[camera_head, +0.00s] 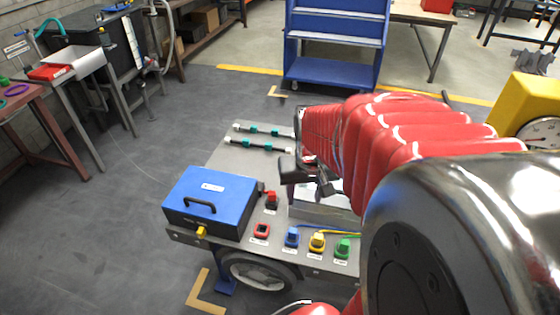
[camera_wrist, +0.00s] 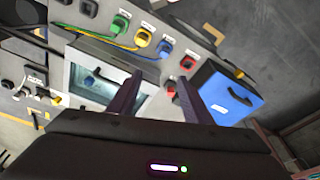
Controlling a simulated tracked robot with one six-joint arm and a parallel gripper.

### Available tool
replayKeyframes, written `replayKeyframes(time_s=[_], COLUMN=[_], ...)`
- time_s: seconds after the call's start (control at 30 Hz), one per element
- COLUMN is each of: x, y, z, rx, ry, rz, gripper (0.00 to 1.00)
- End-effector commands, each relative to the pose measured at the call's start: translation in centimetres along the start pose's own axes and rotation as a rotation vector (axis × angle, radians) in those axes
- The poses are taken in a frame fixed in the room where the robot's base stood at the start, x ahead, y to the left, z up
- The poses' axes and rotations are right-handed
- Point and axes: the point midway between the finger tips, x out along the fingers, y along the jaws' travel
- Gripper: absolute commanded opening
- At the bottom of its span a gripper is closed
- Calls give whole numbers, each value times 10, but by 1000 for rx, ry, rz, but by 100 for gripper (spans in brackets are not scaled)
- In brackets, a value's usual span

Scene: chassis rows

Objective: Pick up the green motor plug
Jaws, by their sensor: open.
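The green motor plug (camera_head: 343,246) stands at the front edge of the grey chassis top, right of the yellow plug (camera_head: 318,241) and the blue plug (camera_head: 292,236). In the wrist view the green plug (camera_wrist: 119,26) is at the top, beside the yellow plug (camera_wrist: 143,38), with a cable running from its area. My gripper (camera_head: 308,180) is above the chassis, behind the plug row and apart from it. In the wrist view its two fingers (camera_wrist: 157,88) are spread with nothing between them. The red arm covers part of the chassis on the right.
A blue box (camera_head: 212,187) with a black handle sits at the chassis's left end. A red plug (camera_head: 271,201) and a red socket (camera_head: 261,231) are beside it. A glass-topped tray (camera_wrist: 98,78) lies behind the plug row. Dark rods (camera_head: 262,130) with teal clips lie at the back.

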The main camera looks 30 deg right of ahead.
Motion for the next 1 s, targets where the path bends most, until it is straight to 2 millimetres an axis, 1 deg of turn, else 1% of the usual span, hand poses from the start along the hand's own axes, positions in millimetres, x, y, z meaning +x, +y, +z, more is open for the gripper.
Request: replayKeyframes(time_s=[0.03,0.23,0.4,0.5,0.6,0.7,1.0], x=[12,52,86,103,113,118,118], y=[15,67,110,130,144,149,149], z=[-1,-1,8,15,20,23,23], rx=[37,162,267,316,348,361,362], ry=[-25,-99,-159,-187,-202,-210,-210], rz=[7,25,32,33,33,33,33], gripper=[45,45,45,45,45,45,45])
